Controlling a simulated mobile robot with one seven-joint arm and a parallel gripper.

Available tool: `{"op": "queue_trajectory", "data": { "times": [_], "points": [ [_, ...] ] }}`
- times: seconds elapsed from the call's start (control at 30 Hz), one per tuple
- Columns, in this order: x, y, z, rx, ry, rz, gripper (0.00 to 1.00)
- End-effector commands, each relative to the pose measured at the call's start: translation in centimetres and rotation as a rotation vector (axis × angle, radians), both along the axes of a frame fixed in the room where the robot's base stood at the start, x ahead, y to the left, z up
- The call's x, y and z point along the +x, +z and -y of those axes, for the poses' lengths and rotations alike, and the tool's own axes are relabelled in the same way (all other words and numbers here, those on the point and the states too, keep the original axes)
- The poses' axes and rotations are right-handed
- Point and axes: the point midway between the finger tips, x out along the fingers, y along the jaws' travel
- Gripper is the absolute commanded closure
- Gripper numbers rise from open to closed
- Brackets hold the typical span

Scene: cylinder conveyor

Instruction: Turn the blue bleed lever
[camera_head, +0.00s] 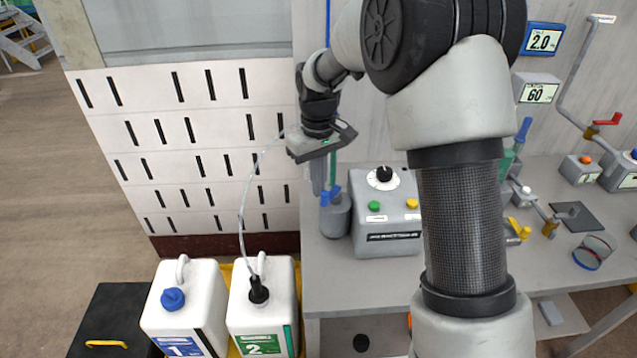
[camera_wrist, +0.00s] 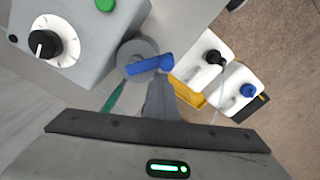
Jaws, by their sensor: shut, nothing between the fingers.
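A blue lever (camera_head: 331,195) sits on top of a grey cylindrical body (camera_head: 336,220) at the left end of the bench. In the wrist view the blue lever (camera_wrist: 150,65) lies across the edge of the round grey body (camera_wrist: 133,49), its wider end to the right. My gripper (camera_head: 318,190) points down just above and beside it. In the wrist view its shut fingers (camera_wrist: 158,82) end right at the lever, with nothing between them. I cannot tell whether they touch it. A green tube (camera_head: 332,170) stands close behind the fingers.
A grey control box (camera_head: 385,240) with a black dial stands right of the lever. White containers (camera_head: 180,310) sit lower left, with a clear hose rising near my gripper. Another blue handle (camera_head: 523,130), a yellow lever (camera_head: 517,231) and a red lever (camera_head: 607,119) are farther right.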

Motion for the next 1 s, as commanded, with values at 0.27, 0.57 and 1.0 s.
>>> {"op": "queue_trajectory", "data": {
  "times": [0.27, 0.57, 1.0],
  "points": [
    [-0.6, 0.0, 1.0, 0.001, 0.0, 0.0, 1.0],
    [-0.6, 0.0, 1.1, 0.001, 0.001, 0.0, 1.0],
    [-0.8, 0.0, 2.2, 0.001, 0.0, 0.003, 0.78]
  ]
}}
